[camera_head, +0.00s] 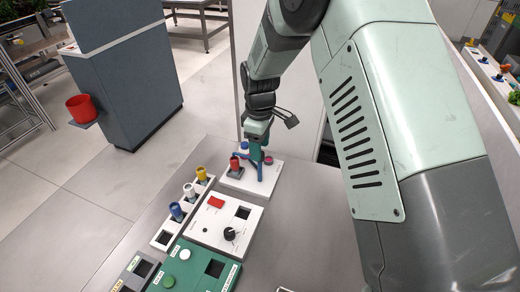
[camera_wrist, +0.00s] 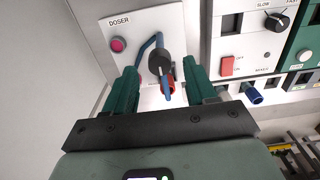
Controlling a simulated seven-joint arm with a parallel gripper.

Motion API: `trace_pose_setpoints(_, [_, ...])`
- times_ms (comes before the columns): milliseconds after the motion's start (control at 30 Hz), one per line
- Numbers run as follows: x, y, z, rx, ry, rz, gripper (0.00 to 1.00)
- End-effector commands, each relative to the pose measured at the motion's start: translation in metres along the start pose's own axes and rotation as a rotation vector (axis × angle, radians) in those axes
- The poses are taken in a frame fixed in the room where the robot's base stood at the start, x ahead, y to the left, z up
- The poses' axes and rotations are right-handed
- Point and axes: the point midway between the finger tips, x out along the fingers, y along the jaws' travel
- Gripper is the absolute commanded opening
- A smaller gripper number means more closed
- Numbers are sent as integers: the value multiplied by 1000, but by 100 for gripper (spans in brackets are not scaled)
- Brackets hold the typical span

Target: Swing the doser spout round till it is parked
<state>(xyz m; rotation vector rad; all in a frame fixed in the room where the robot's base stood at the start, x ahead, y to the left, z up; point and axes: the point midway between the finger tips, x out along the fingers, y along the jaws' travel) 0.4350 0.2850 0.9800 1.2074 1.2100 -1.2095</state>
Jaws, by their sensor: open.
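The doser is a white panel labelled DOSER (camera_wrist: 112,32), which also shows in the head view (camera_head: 270,181). Its spout is a bent blue tube (camera_wrist: 143,50) with a dark rounded end or knob (camera_wrist: 160,66); the blue arm shows in the head view (camera_head: 258,172). My gripper (camera_wrist: 159,68) is open, its green fingers on either side of the spout and dark knob. I cannot tell whether either finger touches it. In the head view my gripper (camera_head: 256,151) is low over the panel. A red cup-like piece (camera_wrist: 171,82) is partly hidden behind the spout.
A pink button (camera_wrist: 118,44) sits on the doser panel. Beside it stand a white panel with a red switch (camera_head: 216,202) and black dial (camera_head: 230,233), a rack of coloured vials (camera_head: 188,191), and a green panel (camera_head: 195,268). The bench right of the panels is bare.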

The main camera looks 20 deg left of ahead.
Motion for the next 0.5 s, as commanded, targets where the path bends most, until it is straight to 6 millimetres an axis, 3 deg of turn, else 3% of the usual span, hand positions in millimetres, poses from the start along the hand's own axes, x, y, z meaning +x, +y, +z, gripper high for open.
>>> trace_pose_setpoints(200, [19, 0, 0, 0, 0, 0, 56])
trace_pose_setpoints(500, [21, 0, 0, 1, 1, 2, 56])
